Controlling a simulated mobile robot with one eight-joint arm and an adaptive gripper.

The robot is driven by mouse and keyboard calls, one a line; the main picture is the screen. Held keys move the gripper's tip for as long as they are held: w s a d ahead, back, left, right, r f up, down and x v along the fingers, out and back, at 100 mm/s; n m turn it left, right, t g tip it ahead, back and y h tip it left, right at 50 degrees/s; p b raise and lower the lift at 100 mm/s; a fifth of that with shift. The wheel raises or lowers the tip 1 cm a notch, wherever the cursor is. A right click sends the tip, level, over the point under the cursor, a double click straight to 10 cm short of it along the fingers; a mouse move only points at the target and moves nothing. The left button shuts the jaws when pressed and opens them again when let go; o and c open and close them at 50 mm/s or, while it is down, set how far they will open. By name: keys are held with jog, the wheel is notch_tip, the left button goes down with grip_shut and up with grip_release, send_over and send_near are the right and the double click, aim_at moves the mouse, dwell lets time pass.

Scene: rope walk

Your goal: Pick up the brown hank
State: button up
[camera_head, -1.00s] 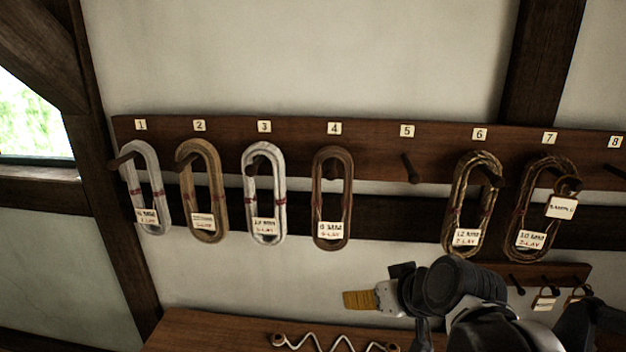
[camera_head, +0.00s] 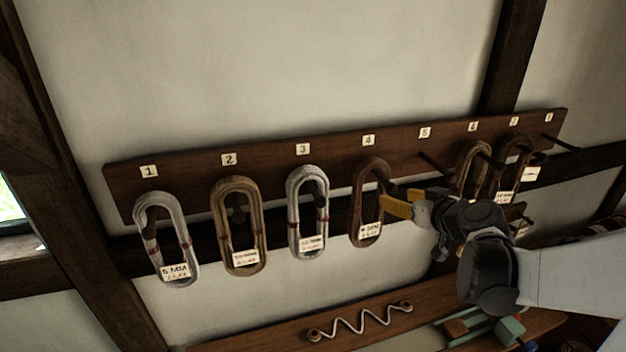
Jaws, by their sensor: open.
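The brown hank (camera_head: 357,212) is a long dark-brown loop hanging from the peg under number 4, with a white tag at its lower end. My gripper (camera_head: 393,206) is at its right side, with yellow finger pads pointing left toward it. The pads overlap the hank's right strand in the picture; I cannot tell whether they touch it. The gripper is open and holds nothing that I can see. Part of the hank's right side is hidden behind the pads.
A peg board (camera_head: 190,172) carries a tan hank (camera_head: 217,225) under 2, pale hanks (camera_head: 142,235) under 1 and 3, and darker hanks (camera_head: 463,165) under 6 and 7. Peg 5 (camera_head: 432,161) is empty. A shelf (camera_head: 270,337) with a zigzag wire rack is below.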

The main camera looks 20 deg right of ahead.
jog(key=x, duration=0.2)
jog(key=shift+w+d+f, duration=0.15)
jog(key=shift+w+f, duration=0.1)
jog(key=shift+w, duration=0.1)
jog(key=x, duration=0.5)
jog(key=shift+w+f, duration=0.15)
jog(key=shift+f, duration=0.15)
jog(key=shift+c, duration=0.2)
grip_shut()
